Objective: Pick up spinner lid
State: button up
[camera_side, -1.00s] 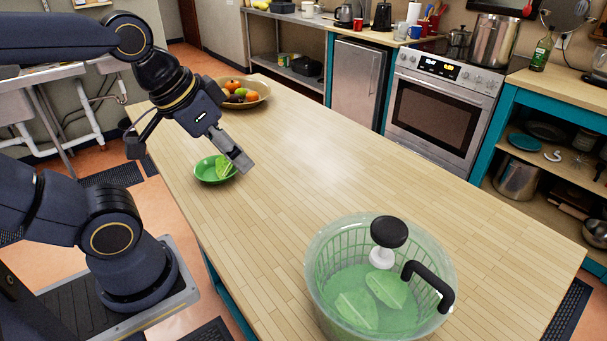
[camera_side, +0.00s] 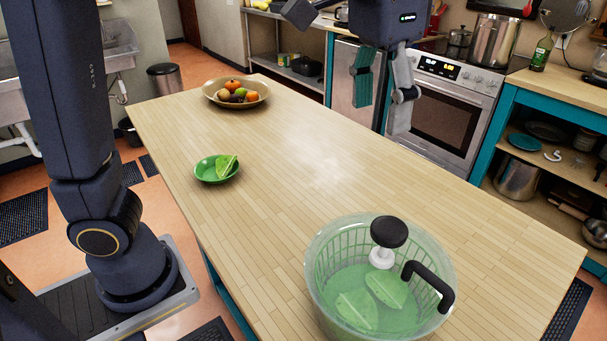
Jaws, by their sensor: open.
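The salad spinner (camera_side: 325,290) stands at the near right of the table. Its clear lid lies on top, with a black round knob (camera_side: 389,232) on a white stem. A black curved handle (camera_side: 430,284) shows at the spinner's right side. Pale green lettuce pieces show through the clear wall. My gripper (camera_side: 381,117) is open and empty, fingers pointing down, high above the table and well apart from the lid. In the picture it is above the knob; its exact depth is hard to tell.
A green bowl (camera_side: 205,171) with a lettuce piece (camera_side: 226,166) sits at mid left on the table (camera_side: 290,200). A brown fruit bowl (camera_side: 212,92) stands at the far end. The table between the bowls and the spinner is clear. A stove (camera_side: 445,125) stands behind.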

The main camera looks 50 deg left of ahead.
jog(key=d+f+m+g, duration=0.1)
jog(key=d+f, duration=0.3)
jog(key=d, duration=0.1)
send_over(383, 255)
jog(key=f, duration=0.7)
jog(key=w+f, duration=0.1)
jog(key=f, duration=0.2)
jog(key=shift+a+f, duration=0.15)
jog(key=shift+a, duration=0.1)
jog(key=shift+s+f, duration=0.15)
jog(key=shift+f, duration=1.4)
jog(key=shift+s+f, duration=0.1)
jog(key=shift+f, duration=1.45)
jog(key=shift+c, duration=0.4)
jog(key=c, duration=1.2)
grip_shut()
jog(key=shift+r, duration=0.2)
